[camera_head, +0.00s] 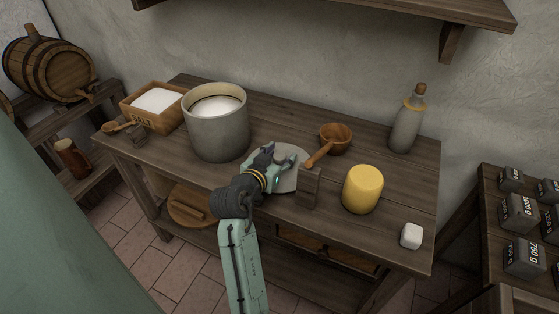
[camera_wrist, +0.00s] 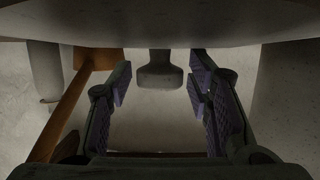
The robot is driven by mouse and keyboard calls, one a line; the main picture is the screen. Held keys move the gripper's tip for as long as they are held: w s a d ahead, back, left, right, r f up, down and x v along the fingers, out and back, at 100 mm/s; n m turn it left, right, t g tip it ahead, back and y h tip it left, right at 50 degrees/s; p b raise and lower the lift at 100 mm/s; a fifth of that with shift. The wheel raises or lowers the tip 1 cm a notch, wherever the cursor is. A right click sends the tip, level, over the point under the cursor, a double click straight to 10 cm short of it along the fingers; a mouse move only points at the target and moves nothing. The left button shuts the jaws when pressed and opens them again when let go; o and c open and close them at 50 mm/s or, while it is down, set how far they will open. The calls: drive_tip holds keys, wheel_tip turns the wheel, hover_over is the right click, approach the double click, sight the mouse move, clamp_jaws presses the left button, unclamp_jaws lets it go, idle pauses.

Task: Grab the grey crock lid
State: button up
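The grey crock lid (camera_head: 289,180) lies flat on the table, right of the open grey crock (camera_head: 218,136). My gripper (camera_head: 279,157) is low over the lid and hides part of it. The wrist view appears upside down: the lid (camera_wrist: 150,24) spans the top and its knob (camera_wrist: 159,72) points down. In that view my open gripper (camera_wrist: 160,79) has one finger on each side of the knob, with visible gaps and no contact seen. The crock also shows at the right of the wrist view (camera_wrist: 287,100).
A wooden holder (camera_head: 308,188) stands close to the lid's right front, beside a wooden ladle (camera_head: 336,137). A yellow cylinder (camera_head: 362,189), white cube (camera_head: 411,236) and bottle (camera_head: 406,122) are farther right. A salt box (camera_head: 153,104) is left of the crock.

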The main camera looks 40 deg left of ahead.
clamp_jaws()
idle(0.3)
drive_tip(key=shift+r, duration=0.2)
